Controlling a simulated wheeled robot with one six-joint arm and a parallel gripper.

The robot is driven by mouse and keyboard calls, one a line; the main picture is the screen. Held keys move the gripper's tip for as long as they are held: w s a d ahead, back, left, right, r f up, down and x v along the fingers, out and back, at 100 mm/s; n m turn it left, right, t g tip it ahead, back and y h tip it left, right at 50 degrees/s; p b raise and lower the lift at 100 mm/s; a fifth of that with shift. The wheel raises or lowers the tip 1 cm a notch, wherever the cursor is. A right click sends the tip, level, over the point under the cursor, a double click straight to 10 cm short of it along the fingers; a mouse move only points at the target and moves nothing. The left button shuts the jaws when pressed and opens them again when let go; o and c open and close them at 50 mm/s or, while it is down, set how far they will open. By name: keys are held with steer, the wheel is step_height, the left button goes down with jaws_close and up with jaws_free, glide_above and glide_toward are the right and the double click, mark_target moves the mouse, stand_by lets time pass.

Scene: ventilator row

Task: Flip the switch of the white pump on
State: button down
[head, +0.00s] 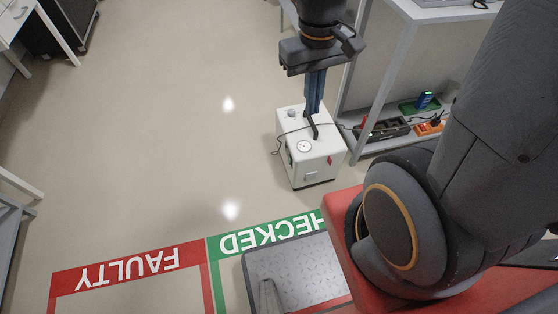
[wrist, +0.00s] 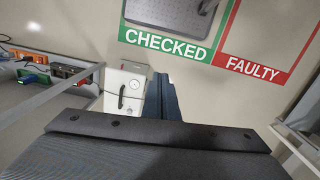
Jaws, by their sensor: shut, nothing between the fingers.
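The white pump (head: 312,167) is a box standing on the floor below my gripper. Its top carries a round gauge (head: 304,146), a black handle (head: 314,127) and a small knob (head: 292,114). A red mark shows on its front side and a green one on its left side; I cannot tell which part is the switch. My gripper (head: 313,110) points down with its fingers together and empty, over the pump's far part; contact cannot be told. In the wrist view, the pump (wrist: 114,76) is partly hidden by the blue-grey fingers (wrist: 161,77).
A grey plate (head: 290,262) lies by the green CHECKED marking. Floor to the left is clear.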

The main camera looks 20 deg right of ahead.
steer(key=w+a+f+n+h+b, duration=0.3)
steer(key=w+f+n+b, duration=0.4)
steer(key=f+b, duration=0.7)
steer(key=w+a+f+n+h+b, duration=0.3)
steer(key=w+f+b, duration=0.6)
steer(key=f, duration=1.1)
steer(key=w+a+f+n+h+b, duration=0.2)
steer(key=w+a+f+n+b, duration=0.2)
steer(key=w+f+n+b, duration=1)
steer(key=m+b, duration=0.4)
steer(key=m, duration=0.3)
glide_toward(289, 160)
steer(key=a+f+x, duration=0.1)
steer(key=x, duration=0.5)
steer(key=shift+d+f+t, duration=0.2)
steer(key=shift+f+t, duration=0.05)
steer(key=shift+t, duration=0.05)
